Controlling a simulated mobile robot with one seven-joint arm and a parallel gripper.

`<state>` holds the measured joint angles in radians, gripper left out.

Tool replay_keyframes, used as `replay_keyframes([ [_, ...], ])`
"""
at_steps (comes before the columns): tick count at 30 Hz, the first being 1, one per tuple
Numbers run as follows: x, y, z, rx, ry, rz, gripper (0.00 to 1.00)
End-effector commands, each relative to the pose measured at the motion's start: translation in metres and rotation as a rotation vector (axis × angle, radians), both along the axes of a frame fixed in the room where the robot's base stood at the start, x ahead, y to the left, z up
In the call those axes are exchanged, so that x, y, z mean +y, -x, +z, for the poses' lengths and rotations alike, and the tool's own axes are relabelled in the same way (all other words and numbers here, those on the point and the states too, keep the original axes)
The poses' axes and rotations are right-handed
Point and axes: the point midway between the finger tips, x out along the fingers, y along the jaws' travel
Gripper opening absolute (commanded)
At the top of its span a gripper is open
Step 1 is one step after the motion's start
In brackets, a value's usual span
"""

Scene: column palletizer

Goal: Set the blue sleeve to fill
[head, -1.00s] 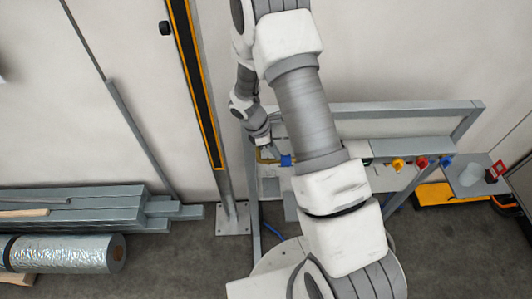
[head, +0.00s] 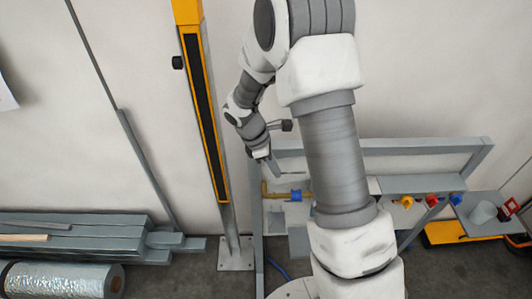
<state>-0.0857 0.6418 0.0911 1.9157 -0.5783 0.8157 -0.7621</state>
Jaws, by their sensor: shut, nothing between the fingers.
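A small blue sleeve (head: 296,195) sits on a brass pipe (head: 275,195) at the left part of a grey frame, left of my upper arm. It is too small in the head view to tell its setting. My gripper (head: 276,173) hangs just above and left of the sleeve, pointing down, with a visible gap to it. Its fingers are together and hold nothing. My arm hides part of the frame to the right of the sleeve.
The grey frame (head: 420,150) carries yellow (head: 407,202), red (head: 432,200) and blue (head: 457,199) fittings on its right side. A yellow-black post (head: 205,110) rises at left. Grey bars (head: 75,233) and a foil roll (head: 55,280) lie at lower left.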

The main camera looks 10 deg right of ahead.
Motion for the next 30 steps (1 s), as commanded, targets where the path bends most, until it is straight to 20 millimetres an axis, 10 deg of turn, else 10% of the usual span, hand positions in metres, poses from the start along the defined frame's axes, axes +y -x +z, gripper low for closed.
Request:
replay_keyframes([
  [12,0.027,-0.006,0.067,-0.002,0.000,0.002,0.00],
  [30,0.028,-0.006,0.072,-0.001,0.000,0.001,0.00],
])
